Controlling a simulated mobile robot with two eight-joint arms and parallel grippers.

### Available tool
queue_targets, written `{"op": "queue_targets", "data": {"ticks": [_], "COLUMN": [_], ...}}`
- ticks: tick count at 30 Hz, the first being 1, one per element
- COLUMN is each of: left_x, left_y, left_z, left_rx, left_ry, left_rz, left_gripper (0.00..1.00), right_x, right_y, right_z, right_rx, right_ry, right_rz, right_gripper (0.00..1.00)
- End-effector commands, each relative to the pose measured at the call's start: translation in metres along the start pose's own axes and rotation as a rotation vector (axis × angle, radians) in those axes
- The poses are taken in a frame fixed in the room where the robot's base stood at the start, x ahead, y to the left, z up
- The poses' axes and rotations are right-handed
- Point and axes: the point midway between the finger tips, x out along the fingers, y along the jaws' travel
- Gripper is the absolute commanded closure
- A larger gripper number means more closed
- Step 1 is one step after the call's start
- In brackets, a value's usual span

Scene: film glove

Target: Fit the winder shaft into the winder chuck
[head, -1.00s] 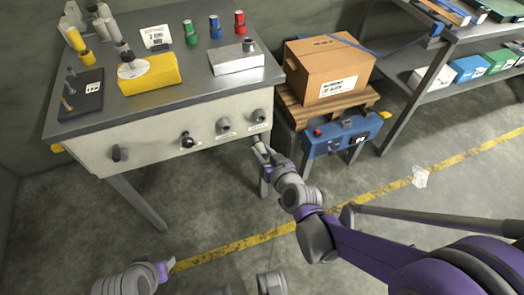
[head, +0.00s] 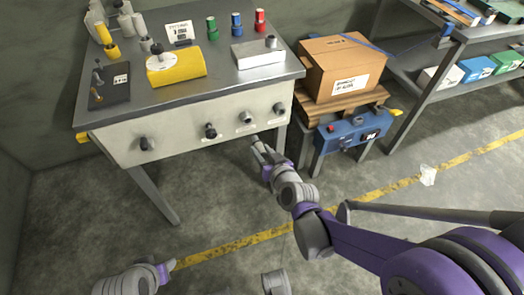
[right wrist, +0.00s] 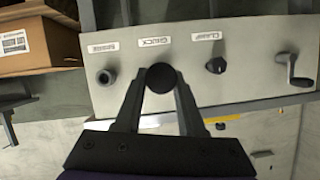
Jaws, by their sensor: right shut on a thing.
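The winder chuck (head: 246,117) is a grey round socket on the front panel of the bench, between the black clamp knob (head: 211,130) and the spare socket (head: 279,108). My right gripper (head: 258,146) is a little below and in front of the panel, apart from it in the head view. In the right wrist view its two fingers (right wrist: 161,84) are shut on the winder shaft (right wrist: 161,78), seen end-on as a dark disc. The disc sits below the chuck label and hides the chuck there.
A crank (head: 143,143) sticks out of the panel at the left. A blue box (head: 345,133) and a cardboard carton (head: 342,70) on a pallet stand right of the bench. A shelf (head: 440,50) is at the far right.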

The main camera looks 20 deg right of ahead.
Motion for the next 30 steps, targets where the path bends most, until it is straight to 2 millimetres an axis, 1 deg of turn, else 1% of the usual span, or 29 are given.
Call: {"op": "queue_targets", "data": {"ticks": [5,12,18,24,30], "left_x": [0.001,0.003,0.003,0.003,0.003], "left_y": [0.0,0.0,0.0,0.0,0.0], "left_z": [0.0,0.001,0.001,0.001,0.001], "left_rx": [0.0,0.0,0.0,0.0,0.0], "left_ry": [0.0,-0.001,-0.001,-0.001,-0.001], "left_rz": [0.0,0.0,0.0,0.0,0.0], "left_gripper": [0.5,0.5,0.5,0.5,0.5], "right_x": [0.011,0.033,0.046,0.052,0.053], "right_y": [0.0,0.0,0.0,0.0,0.0], "right_z": [-0.005,-0.013,-0.019,-0.021,-0.022], "right_rx": [0.0,-0.001,-0.001,-0.001,0.0], "right_ry": [0.0,0.0,0.0,0.0,0.0], "right_rz": [0.0,0.0,0.0,0.0,0.0], "right_gripper": [1.0,1.0,1.0,1.0,1.0]}}
